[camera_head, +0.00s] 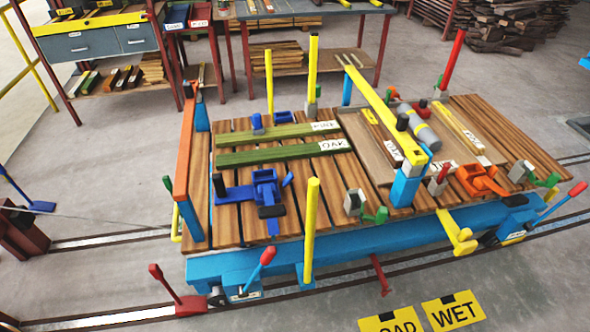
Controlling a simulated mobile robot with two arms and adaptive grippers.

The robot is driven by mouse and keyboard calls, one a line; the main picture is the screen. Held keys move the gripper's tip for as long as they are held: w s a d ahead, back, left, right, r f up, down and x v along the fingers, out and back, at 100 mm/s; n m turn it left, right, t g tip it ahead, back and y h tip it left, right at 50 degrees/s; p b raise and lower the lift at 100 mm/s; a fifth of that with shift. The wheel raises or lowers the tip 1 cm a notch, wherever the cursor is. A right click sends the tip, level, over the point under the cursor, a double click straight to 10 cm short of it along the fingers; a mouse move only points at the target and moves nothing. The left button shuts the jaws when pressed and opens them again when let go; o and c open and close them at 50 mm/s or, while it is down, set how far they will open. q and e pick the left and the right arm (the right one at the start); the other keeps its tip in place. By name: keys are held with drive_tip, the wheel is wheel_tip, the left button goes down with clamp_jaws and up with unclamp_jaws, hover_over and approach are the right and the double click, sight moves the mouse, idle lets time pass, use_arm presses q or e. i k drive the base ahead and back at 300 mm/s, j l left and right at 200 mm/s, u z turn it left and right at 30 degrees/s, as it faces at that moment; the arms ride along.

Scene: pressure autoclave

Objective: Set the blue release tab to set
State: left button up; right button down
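A blue clamp (265,190) is mounted at the near left of the slatted cart deck (230,235). It has a flat blue arm to the left, a dark block below it and a small tilted blue tab (287,180) at its right side. A second blue fitting (284,117) stands farther back, near the green boards. I cannot tell for certain which blue piece is the release tab, or its set position. Neither of my grippers shows in the head view.
Red-handled levers (267,256) line the near side. A workbench (105,40) stands behind.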

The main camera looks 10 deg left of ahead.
sight(289, 177)
drive_tip(key=i+l+u, duration=0.3)
drive_tip(key=i+l, duration=0.15)
drive_tip(key=i+l+u, duration=0.15)
drive_tip(key=l, duration=0.25)
drive_tip(key=i+l+u, duration=0.3)
drive_tip(key=l, duration=0.4)
drive_tip(key=i+l+u, duration=0.1)
drive_tip(key=i+l, duration=0.15)
drive_tip(key=l, duration=0.15)
